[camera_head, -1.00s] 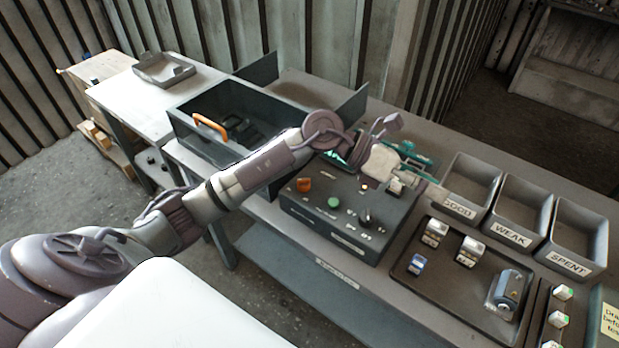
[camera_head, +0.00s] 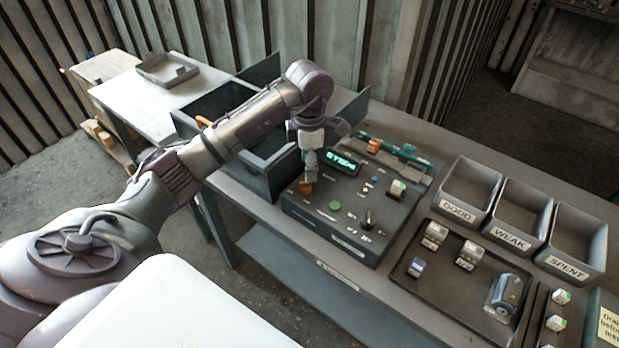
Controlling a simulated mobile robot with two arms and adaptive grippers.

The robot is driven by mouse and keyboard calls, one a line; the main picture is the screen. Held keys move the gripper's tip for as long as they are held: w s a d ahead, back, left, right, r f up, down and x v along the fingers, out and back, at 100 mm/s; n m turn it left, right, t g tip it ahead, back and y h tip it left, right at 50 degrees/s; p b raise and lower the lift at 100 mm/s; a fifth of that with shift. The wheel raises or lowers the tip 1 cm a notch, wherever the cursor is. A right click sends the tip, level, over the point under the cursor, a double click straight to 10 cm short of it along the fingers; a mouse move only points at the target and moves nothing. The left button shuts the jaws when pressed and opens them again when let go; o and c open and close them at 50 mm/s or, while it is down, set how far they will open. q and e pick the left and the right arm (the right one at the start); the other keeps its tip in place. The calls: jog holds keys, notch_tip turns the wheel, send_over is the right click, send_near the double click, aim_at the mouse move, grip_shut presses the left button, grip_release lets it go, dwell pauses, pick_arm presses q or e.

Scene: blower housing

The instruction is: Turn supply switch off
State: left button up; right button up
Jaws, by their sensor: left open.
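The grey control box (camera_head: 357,247) stands on the bench. On its left top corner is an orange switch (camera_head: 305,188), partly covered by my left gripper (camera_head: 309,176). The gripper points down over the switch, open, with its fingertips at or just above it. I cannot tell whether they touch. A green button (camera_head: 335,205) and a dark knob (camera_head: 367,221) sit to the right of the switch. A lit green display (camera_head: 342,162) is at the back of the box. My right gripper is not in view.
A dark open crate (camera_head: 262,172) lies behind my left arm. To the right are bins marked GOOD (camera_head: 455,211), WEAK (camera_head: 508,233) and SPENT (camera_head: 568,266). A tray (camera_head: 412,291) holding small parts and a cylinder lies in front of them.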

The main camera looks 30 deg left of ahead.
aim_at(305, 186)
pick_arm(q)
notch_tip(305, 186, down, 6)
jog(key=shift+s+r+p, duration=0.1)
jog(key=shift+r+p, duration=0.15)
jog(key=shift+p, duration=0.45)
jog(key=shift+f, duration=0.5)
grip_shut()
